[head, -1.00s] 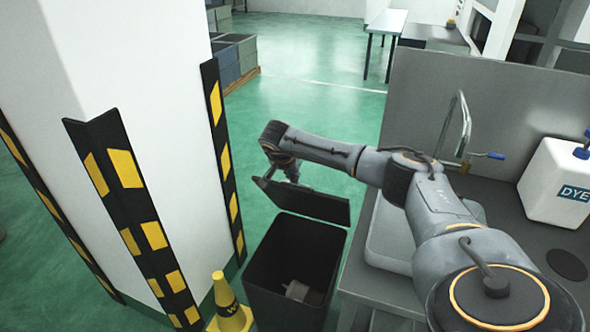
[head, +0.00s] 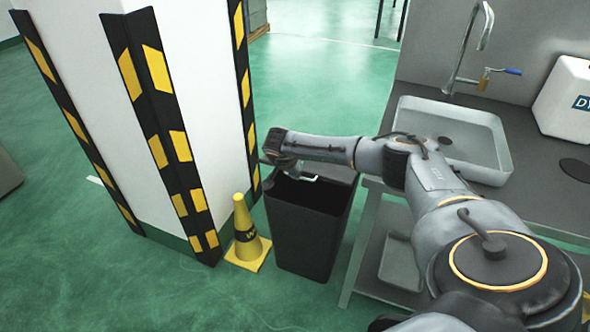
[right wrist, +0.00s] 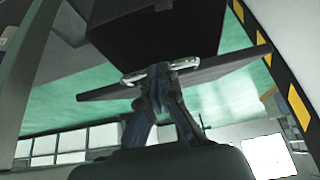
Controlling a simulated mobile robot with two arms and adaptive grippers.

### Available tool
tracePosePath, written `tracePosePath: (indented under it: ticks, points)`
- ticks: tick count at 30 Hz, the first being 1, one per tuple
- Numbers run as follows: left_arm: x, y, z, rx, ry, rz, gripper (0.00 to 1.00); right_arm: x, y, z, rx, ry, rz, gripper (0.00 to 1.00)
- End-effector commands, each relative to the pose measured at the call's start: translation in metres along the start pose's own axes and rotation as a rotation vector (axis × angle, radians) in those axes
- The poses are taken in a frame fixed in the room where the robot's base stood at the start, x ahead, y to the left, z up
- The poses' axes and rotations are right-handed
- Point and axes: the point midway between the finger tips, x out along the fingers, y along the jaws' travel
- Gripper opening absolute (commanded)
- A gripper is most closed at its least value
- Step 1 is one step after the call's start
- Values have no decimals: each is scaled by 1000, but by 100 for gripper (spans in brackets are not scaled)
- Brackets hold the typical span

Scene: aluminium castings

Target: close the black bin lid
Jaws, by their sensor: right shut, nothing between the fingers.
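The black bin (head: 305,235) stands on the floor between the pillar and the sink bench. Its dark mouth partly shows, and my right arm crosses over its back. The lid shows best in the right wrist view as a dark flat panel (right wrist: 222,66), tilted, beside the bin body (right wrist: 150,32). In the head view the lid is mostly hidden behind my arm. My right gripper (head: 308,179) is at the bin's mouth, fingers shut and empty. In the right wrist view its fingertips (right wrist: 160,74) overlap the lid panel; I cannot tell whether they touch it. My left gripper is out of view.
A yellow cone (head: 246,235) stands just left of the bin. The white pillar (head: 195,80) with black and yellow guards is behind it. The bench with a sink (head: 455,135) is close on the right. Green floor is free in front.

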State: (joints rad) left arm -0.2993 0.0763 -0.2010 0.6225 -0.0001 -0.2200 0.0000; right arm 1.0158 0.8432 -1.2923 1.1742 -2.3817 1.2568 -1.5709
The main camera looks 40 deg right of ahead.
Motion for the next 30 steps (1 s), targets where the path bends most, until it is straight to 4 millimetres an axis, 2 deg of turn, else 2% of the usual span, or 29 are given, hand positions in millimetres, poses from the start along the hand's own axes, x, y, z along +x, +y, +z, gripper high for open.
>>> tracePosePath:
  ticks: [17,20,26,30]
  points:
    - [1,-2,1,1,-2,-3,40,3,0,2,0,0,1,0]
    - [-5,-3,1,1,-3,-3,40,-4,1,-3,1,0,1,0]
    - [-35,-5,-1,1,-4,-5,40,-35,3,-23,5,1,3,0]
    - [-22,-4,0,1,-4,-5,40,-38,2,14,-3,-2,1,0]
